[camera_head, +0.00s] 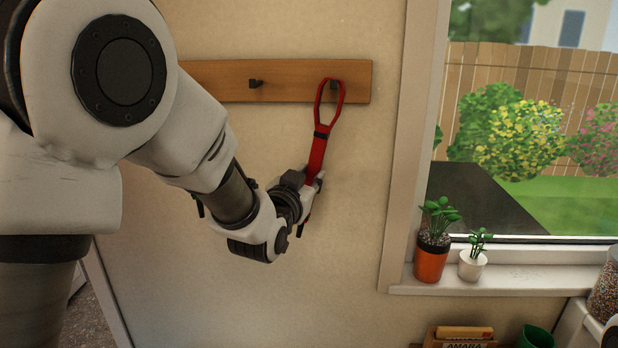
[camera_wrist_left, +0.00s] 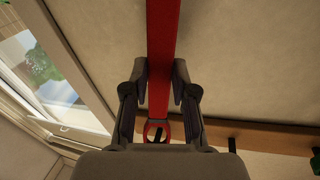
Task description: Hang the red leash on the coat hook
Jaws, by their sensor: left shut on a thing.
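The red leash (camera_head: 318,155) is upright in my left gripper (camera_head: 313,185), its loop at the top in front of the wooden hook board (camera_head: 290,72). My left gripper is shut on the leash strap below the loop. The dark right coat hook (camera_head: 334,85) shows inside the upper part of the loop; I cannot tell whether the loop rests on it. In the left wrist view the red strap (camera_wrist_left: 160,60) runs between the fingers (camera_wrist_left: 160,88), and a dark hook (camera_wrist_left: 158,134) shows within the loop. My right gripper is not in view.
Another coat hook (camera_head: 255,84) to the left is bare. A window with a white sill (camera_head: 480,284) is to the right, holding an orange pot (camera_head: 431,260) and a white pot (camera_head: 471,266). A green cup (camera_head: 536,337) is below. The wall under the board is clear.

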